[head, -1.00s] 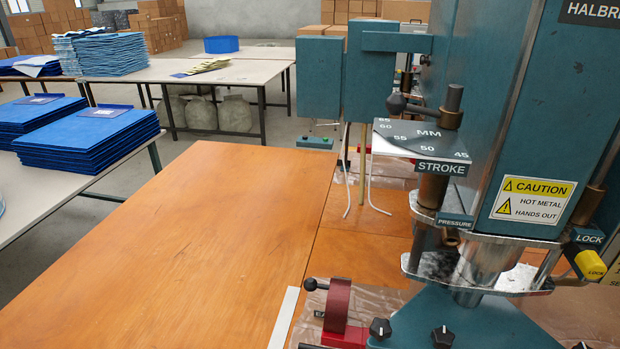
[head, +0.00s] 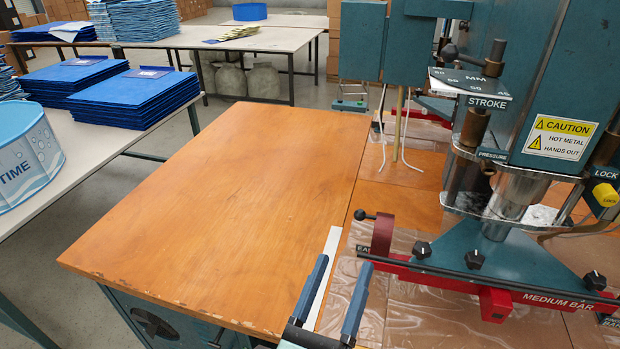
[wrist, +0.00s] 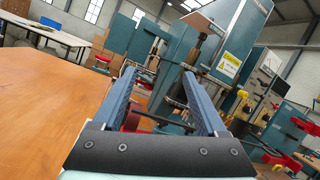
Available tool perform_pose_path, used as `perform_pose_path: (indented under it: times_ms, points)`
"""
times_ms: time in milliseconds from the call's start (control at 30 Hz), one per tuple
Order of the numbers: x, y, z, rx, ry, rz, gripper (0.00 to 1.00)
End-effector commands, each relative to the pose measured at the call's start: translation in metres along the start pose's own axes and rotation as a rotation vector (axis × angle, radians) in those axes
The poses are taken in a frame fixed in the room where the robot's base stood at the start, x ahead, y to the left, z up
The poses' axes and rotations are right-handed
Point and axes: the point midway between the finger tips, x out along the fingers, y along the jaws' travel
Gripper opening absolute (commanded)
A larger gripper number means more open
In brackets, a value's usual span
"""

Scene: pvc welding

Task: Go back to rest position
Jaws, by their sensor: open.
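My gripper (head: 335,300) shows at the bottom of the head view, over the front part of the orange-brown worktop (head: 220,200). Its two blue fingers are spread apart, with nothing between them. In the wrist view my gripper (wrist: 160,92) is also open and empty, its fingers pointing toward the teal welding machine (wrist: 215,55) beyond. The rest of my arm is out of the head view.
The teal welding machine (head: 555,80) stands at the right, with a red medium bar (head: 440,280) low in front. Blue folded stacks (head: 130,98) and a round blue container (head: 25,155) sit on the left table. The wooden worktop's left part is clear.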

Motion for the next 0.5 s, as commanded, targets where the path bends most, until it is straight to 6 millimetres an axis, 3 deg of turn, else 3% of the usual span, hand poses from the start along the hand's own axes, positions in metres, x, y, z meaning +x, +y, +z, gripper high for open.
perform_pose_path:
  times_ms: [100, 267, 400, 500]
  points:
    - [0.028, -0.003, 0.076, -0.212, -0.192, 0.009, 0.75]
    - [0.051, -0.015, 0.197, -0.683, -0.483, -0.069, 0.75]
    - [0.056, -0.040, 0.301, -1.290, -0.660, -0.286, 0.75]
    - [0.056, -0.068, 0.349, -1.726, -0.646, -0.466, 0.75]
